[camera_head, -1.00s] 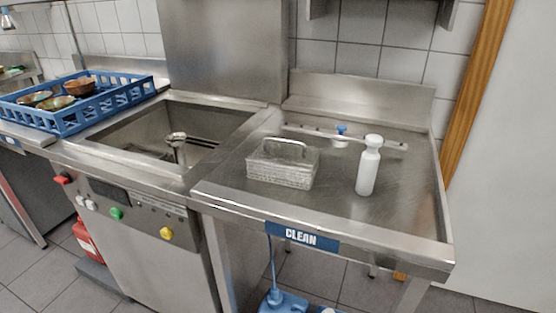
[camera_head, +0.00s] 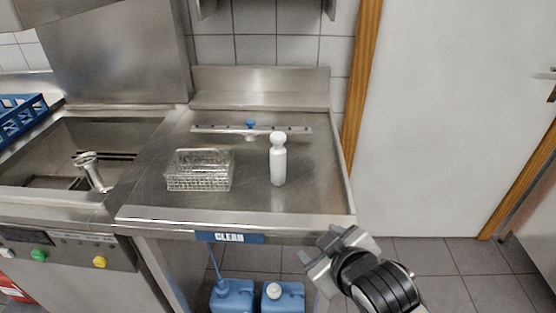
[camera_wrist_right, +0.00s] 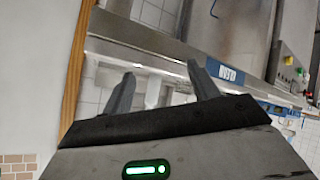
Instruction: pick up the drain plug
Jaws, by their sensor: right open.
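A metal tube-like piece with a wider top, which looks like the drain plug (camera_head: 93,172), stands tilted in the steel basin (camera_head: 140,128) at the left of the head view. My right gripper (camera_head: 322,252) is open and empty, in front of the table's front right corner, well to the right of the basin. Its two spread fingers (camera_wrist_right: 162,88) also show in the right wrist view, with nothing held between them. I cannot make out the plug in the wrist view. My left gripper is not in view.
The steel table (camera_head: 300,198) carries a wire basket (camera_head: 199,171), a white bottle (camera_head: 278,162) and a metal bar (camera_head: 215,128) with a blue hub. Blue canisters (camera_head: 232,296) stand below. A blue crate (camera_head: 20,118) is at far left. A white door (camera_head: 440,120) is at right.

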